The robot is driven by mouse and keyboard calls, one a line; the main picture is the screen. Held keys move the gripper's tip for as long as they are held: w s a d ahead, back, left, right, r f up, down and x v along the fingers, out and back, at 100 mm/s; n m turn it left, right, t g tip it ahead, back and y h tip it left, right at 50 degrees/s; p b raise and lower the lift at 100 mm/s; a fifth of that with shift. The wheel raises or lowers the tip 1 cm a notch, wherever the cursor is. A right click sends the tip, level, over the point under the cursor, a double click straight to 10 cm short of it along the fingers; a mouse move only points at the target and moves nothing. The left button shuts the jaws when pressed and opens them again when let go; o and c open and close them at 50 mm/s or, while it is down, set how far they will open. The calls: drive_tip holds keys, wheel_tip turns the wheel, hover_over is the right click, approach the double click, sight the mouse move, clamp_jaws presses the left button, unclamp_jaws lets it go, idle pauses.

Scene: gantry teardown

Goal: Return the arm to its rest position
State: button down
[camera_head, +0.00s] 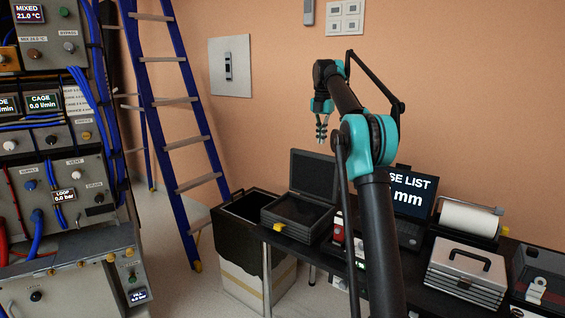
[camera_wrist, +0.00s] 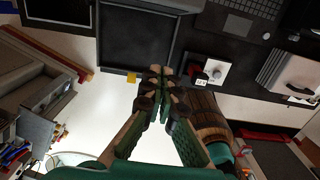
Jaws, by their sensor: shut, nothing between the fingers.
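My arm (camera_head: 368,160) rises in front of the black table in the head view and bends over at the top, with teal joints and dark links. My gripper (camera_head: 321,139) hangs from its end, pointing down, above the open black case. In the wrist view my gripper (camera_wrist: 160,76) has its fingertips together with nothing between them. It is apart from everything below it.
The black table carries an open case (camera_head: 298,208), a laptop (camera_head: 411,205), a paper roll (camera_head: 468,219) and a silver toolbox (camera_head: 466,268). A black bin (camera_head: 228,228) stands left of the table. A blue ladder (camera_head: 181,133) leans near the wall. A panel rack (camera_head: 60,180) fills the left.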

drive_tip(key=s+d+f+m+t, duration=0.1)
drive_tip(key=s+f+m, duration=0.8)
drive_tip(key=s, duration=0.7)
drive_tip(key=s+d+f+m+t, duration=0.1)
drive_tip(key=s+f+m, duration=0.9)
drive_tip(key=s+f, duration=0.3)
drive_tip(key=s+d+f+m+t, duration=0.1)
drive_tip(key=s+f+m, duration=0.8)
drive_tip(key=s, duration=0.9)
wheel_tip(320, 180, down, 3)
drive_tip(key=shift+s+d+r+m+t, duration=0.2)
drive_tip(key=shift+s+d+m+t, duration=0.1)
drive_tip(key=shift+s+t, duration=0.1)
